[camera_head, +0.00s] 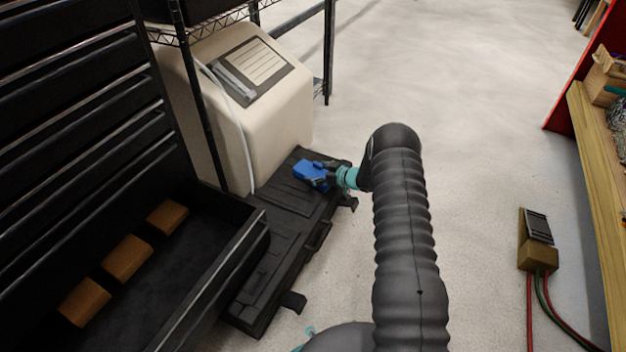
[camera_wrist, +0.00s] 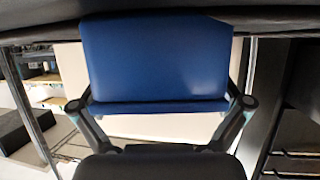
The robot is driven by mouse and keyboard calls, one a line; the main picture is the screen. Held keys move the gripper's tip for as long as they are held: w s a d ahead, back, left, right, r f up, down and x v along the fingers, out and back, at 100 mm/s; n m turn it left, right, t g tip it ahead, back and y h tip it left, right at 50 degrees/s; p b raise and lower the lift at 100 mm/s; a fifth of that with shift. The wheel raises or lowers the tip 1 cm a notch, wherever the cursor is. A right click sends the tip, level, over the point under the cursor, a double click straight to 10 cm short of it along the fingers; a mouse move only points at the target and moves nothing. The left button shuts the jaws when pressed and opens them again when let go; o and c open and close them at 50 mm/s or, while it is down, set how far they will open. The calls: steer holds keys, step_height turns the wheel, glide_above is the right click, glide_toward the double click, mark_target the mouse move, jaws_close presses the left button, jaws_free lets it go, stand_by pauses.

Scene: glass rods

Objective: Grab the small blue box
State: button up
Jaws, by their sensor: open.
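The small blue box (camera_head: 309,173) sits on top of the black case in the head view, near its far end. In the wrist view the blue box (camera_wrist: 155,58) fills the upper middle, close to the camera. My gripper (camera_head: 326,173) is right at the box, reaching it from the right in the head view. In the wrist view my gripper (camera_wrist: 163,103) is open, with one finger at each side of the box. I cannot tell whether the fingers touch it. The fingertips are partly hidden.
The black case (camera_head: 262,268) lies on the floor beside an open black drawer (camera_head: 205,225) holding orange-brown blocks (camera_head: 127,257). A beige machine (camera_head: 265,120) and wire shelf stand behind. A brown device (camera_head: 537,240) with cables is at right. The floor (camera_head: 470,140) between is clear.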

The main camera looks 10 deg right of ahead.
steer(key=shift+w+a+f, duration=0.2)
steer(key=shift+w+a, duration=0.2)
steer(key=c, duration=1.3)
steer(key=shift+o, duration=0.2)
